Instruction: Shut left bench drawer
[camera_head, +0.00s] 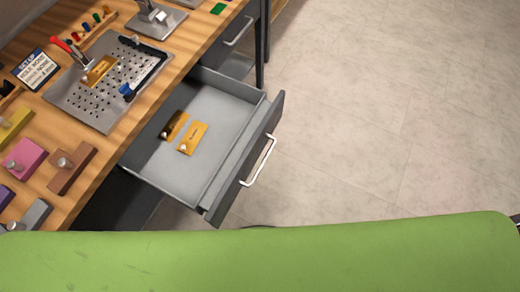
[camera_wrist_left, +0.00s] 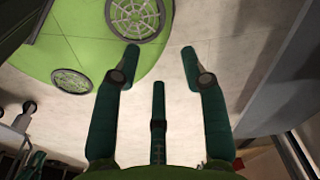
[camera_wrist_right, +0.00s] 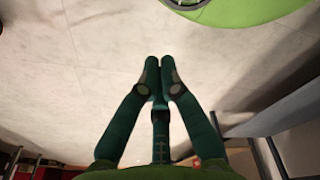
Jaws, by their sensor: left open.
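The bench drawer (camera_head: 176,179) nearest me is pulled well out from under the wooden bench top in the head view. Its dark front (camera_head: 236,190) carries a pale bar handle (camera_head: 259,161). Two small brass-coloured plates (camera_head: 193,138) lie inside it, one partly in shadow. Neither gripper shows in the head view. My left gripper (camera_wrist_left: 160,61) is open and empty over the floor in the left wrist view. My right gripper (camera_wrist_right: 160,70) has its fingers together with nothing seen between them in the right wrist view.
The bench top holds a perforated metal plate (camera_head: 75,105) with clamps, coloured blocks (camera_head: 24,157) and a sign (camera_head: 36,70). A second drawer (camera_head: 238,30) farther along is closed. The floor (camera_head: 390,120) right of the open drawer is clear.

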